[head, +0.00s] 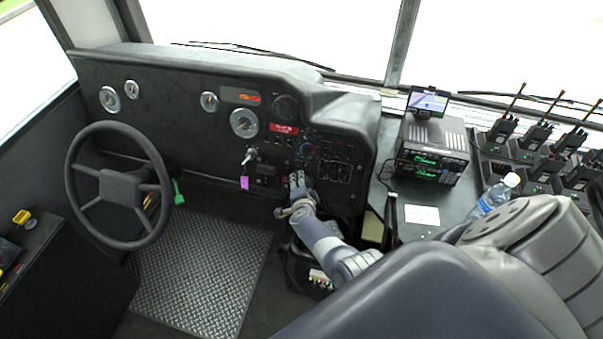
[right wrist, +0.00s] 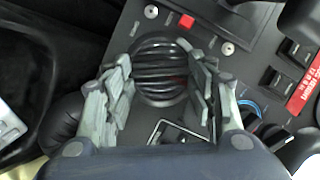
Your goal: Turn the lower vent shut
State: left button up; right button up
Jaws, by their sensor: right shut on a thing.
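The lower vent (right wrist: 160,72) is a round dark vent with several curved slats, in the right wrist view. It is set in the dark dash panel. Dark gaps show between the slats. My right gripper (right wrist: 160,88) has one finger at each side of the vent and is shut on it. In the head view my right gripper (head: 296,181) reaches the lower middle of the dash and hides the vent. A second round vent (head: 286,107) sits higher on the dash. My left gripper is not in view.
A red button (right wrist: 187,21) sits just above the vent. A blue-ringed knob (right wrist: 250,108) and rocker switches are to the right. A key with a purple tag (head: 244,183) hangs left of my gripper. The steering wheel (head: 118,187) is farther left.

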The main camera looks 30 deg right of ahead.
jog(key=shift+a+n+p, duration=0.1)
jog(key=shift+n+p, duration=0.25)
jog(key=shift+n, duration=0.05)
dwell(0.4)
jog(key=o, duration=0.8)
jog(key=shift+c, duration=0.2)
jog(key=shift+g, duration=0.3)
